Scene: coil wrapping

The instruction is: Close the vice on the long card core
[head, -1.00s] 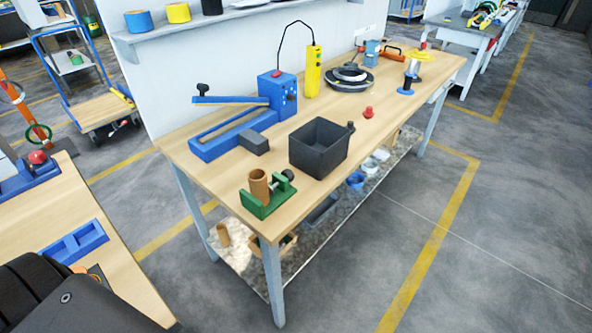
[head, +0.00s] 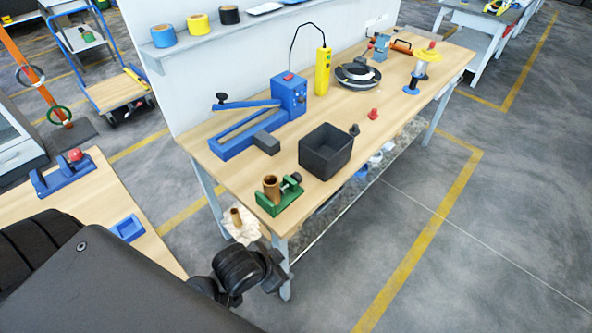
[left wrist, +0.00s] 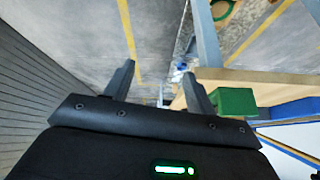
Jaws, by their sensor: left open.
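A brown card core (head: 271,188) stands upright in the small green vice (head: 267,207) at the near corner of the workbench. I cannot tell whether the jaws touch the core. My left gripper (head: 284,272) is below and in front of the vice, beside the near bench leg, apart from it. In the left wrist view the gripper (left wrist: 160,85) shows two spread fingers with nothing between them. A green block of the vice (left wrist: 236,102) is to the right of the fingers. My right gripper is out of view.
A black open bin (head: 325,155) stands right behind the vice. A blue machine (head: 250,125) is behind to the left. Another card core (head: 236,217) is on the lower shelf. The bench edge and leg (head: 283,265) are close to my left gripper. Floor at right is clear.

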